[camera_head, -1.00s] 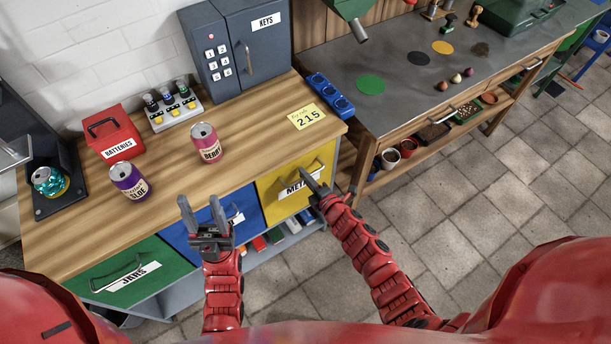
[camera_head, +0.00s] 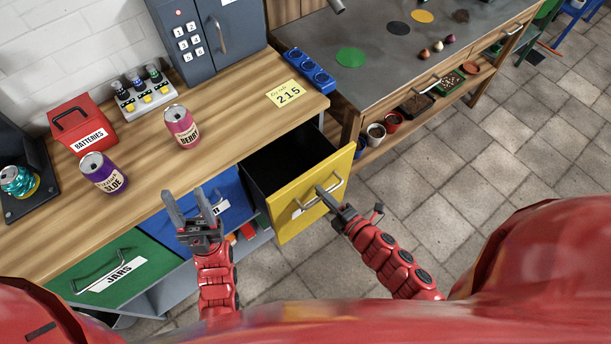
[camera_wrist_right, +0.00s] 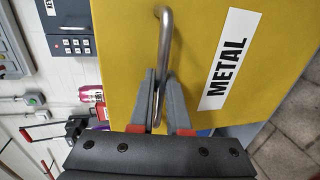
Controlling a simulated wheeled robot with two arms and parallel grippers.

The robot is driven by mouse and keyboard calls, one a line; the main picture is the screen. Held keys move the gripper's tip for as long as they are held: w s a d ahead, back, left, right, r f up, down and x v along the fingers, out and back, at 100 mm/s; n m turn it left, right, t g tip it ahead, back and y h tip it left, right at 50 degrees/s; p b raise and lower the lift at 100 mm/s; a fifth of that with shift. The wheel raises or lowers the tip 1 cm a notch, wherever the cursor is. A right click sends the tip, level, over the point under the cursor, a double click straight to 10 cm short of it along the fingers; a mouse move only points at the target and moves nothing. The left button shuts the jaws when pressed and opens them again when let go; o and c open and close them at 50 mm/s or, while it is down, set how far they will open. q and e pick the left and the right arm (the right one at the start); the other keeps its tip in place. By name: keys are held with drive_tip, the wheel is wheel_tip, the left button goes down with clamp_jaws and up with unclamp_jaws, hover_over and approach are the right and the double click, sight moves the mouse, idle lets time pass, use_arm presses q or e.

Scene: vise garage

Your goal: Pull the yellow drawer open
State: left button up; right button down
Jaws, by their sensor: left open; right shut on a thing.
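The yellow drawer (camera_head: 290,211) at the right end of the wooden counter stands partly open, and its dark inside shows. Its metal handle (camera_head: 333,186) is on the front panel. My right gripper (camera_head: 328,196) is shut on this handle. In the right wrist view, the fingers (camera_wrist_right: 162,100) close around the handle bar (camera_wrist_right: 165,45), beside the METAL label (camera_wrist_right: 225,58) on the yellow front. My left gripper (camera_head: 190,209) is open and empty in front of the blue drawer (camera_head: 225,199).
A green drawer labelled JARS (camera_head: 115,270) is shut at the left. A pink can (camera_head: 182,127), a purple can (camera_head: 103,172) and a red battery box (camera_head: 82,127) stand on the counter. The tiled floor (camera_head: 440,170) to the right is clear.

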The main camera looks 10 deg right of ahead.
drive_tip(key=f+v, duration=0.2)
drive_tip(key=v, duration=0.8)
drive_tip(key=shift+s+d+p, duration=0.2)
drive_tip(key=shift+s+p, duration=0.1)
drive_tip(key=shift+p, duration=0.15)
drive_tip(key=c, duration=0.9)
unclamp_jaws()
drive_tip(key=shift+f, duration=0.1)
drive_tip(key=p+v, duration=0.1)
drive_tip(key=v, duration=1.6)
drive_tip(key=shift+s+d, duration=0.1)
drive_tip(key=shift+s, duration=0.1)
